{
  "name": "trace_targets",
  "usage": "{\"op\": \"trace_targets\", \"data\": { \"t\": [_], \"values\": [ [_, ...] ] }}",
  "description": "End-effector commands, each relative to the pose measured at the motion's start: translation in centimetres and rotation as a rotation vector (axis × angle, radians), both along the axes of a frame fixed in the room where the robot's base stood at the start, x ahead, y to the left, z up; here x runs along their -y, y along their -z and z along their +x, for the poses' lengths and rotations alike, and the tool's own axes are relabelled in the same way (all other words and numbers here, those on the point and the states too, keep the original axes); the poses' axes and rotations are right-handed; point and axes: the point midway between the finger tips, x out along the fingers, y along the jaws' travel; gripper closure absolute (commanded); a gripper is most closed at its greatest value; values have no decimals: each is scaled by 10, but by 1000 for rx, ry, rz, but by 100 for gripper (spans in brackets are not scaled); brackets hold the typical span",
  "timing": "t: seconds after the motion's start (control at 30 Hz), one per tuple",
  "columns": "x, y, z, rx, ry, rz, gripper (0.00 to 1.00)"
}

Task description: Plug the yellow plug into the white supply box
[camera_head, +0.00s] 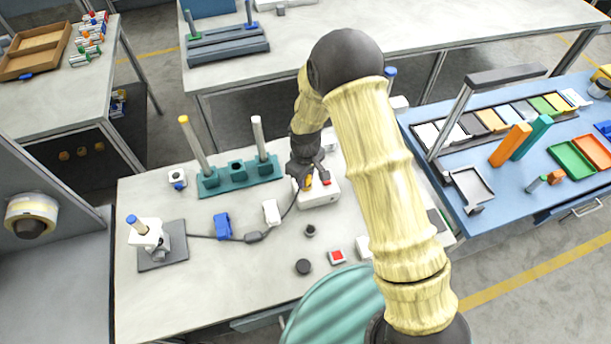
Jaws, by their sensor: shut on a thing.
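The white supply box (321,193) stands near the middle of the pale table, with a small red part on its top right. My gripper (306,182) is right over the box's left part, pointing down. It is shut on the yellow plug (309,180), of which only a small patch shows between the dark fingers. A dark cord (280,226) runs from the gripper down and left to the lamp-like white stand. The plug touches or nearly touches the box top; whether it sits in a socket is hidden by the fingers.
A teal rack (238,177) with upright rods stands left of the box. A blue block (222,226), white block (271,212), black knobs (304,267) and a red-topped button (337,257) lie nearby. A teal striped round thing (335,310) is at the front edge. My arm covers the table's right part.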

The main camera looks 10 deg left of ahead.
Motion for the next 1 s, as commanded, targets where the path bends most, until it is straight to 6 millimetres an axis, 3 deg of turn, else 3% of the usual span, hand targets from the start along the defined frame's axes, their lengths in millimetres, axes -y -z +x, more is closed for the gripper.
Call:
{"op": "trace_targets", "data": {
  "t": [0.03,0.13,0.17,0.57,0.77,1.0],
  "values": [
    [0,2,0,-1,0,1,71],
    [0,1,0,-1,0,0,52],
    [0,1,0,-1,0,0,50],
    [0,-5,0,1,0,1,50],
    [0,-28,0,3,0,2,50],
    [-1,-72,1,4,-1,3,50]
  ]
}}
